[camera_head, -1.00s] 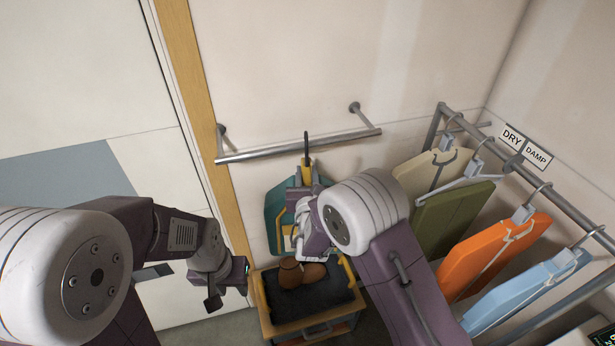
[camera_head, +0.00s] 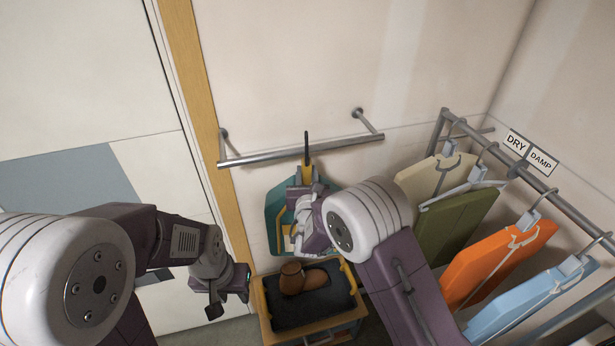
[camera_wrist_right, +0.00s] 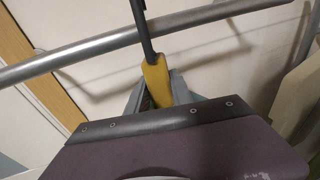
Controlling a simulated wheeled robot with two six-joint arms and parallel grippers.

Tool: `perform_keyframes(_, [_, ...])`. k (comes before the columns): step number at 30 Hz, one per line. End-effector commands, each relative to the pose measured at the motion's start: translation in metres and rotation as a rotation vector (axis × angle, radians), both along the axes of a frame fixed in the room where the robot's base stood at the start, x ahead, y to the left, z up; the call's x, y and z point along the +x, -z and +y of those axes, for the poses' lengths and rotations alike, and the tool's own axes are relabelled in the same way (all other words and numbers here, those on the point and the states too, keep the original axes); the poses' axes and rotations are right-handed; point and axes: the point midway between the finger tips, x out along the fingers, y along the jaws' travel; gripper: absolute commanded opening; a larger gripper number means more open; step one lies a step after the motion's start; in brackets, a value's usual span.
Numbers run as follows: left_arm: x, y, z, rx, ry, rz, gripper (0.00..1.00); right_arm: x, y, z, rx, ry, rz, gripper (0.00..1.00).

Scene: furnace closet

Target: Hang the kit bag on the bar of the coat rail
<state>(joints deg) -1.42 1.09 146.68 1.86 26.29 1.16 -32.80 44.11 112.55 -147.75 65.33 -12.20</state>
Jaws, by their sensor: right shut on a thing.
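The kit bag (camera_head: 275,213) is teal with a yellow handle (camera_head: 306,172) and a dark hook (camera_head: 306,146) on top. It is upright near the wall, partly hidden behind my right gripper. My right gripper (camera_head: 302,192) is shut on the yellow handle, which also shows in the right wrist view (camera_wrist_right: 156,80). The metal bar (camera_head: 265,156) of the coat rail is fixed to the wall. The hook's dark stem crosses in front of the bar (camera_wrist_right: 90,62) in the right wrist view; I cannot tell whether they touch. My left gripper (camera_head: 228,297) is low at left, apart from the bag; its jaw opening is unclear.
A black-topped wooden bench (camera_head: 305,312) with brown boots (camera_head: 300,278) stands below the bag. At right a second rail (camera_head: 570,208) holds several garments on hangers, with a DRY/DAMP sign (camera_head: 530,150). A wooden door frame (camera_head: 195,90) stands at left.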

Motion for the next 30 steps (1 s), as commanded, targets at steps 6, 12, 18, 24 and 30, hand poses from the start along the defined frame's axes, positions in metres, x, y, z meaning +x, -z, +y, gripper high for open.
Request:
perform_keyframes(6, [0.0000, 0.0009, 0.0000, 0.000, 0.000, 0.000, 0.36, 0.0031, -0.0016, 0.0009, 0.001, 0.000, -0.003, 0.00])
perform_keyframes(12, [0.0000, 0.0015, 0.0000, 0.000, 0.000, 0.000, 0.36, 0.0030, -0.0014, 0.0010, 0.001, 0.000, -0.004, 0.00])
perform_keyframes(18, [-0.0001, 0.0061, 0.0000, 0.000, 0.000, 0.000, 0.36, 0.0028, -0.0005, 0.0010, 0.000, 0.000, -0.004, 0.00])
perform_keyframes(24, [0.0000, 0.0096, 0.0000, 0.000, 0.000, 0.000, 0.36, 0.0026, -0.0013, 0.0010, 0.000, 0.000, -0.004, 0.00])
perform_keyframes(30, [0.0000, 0.0089, 0.0000, 0.000, 0.000, 0.000, 0.36, 0.0026, -0.0020, 0.0010, 0.000, 0.000, -0.004, 0.00])
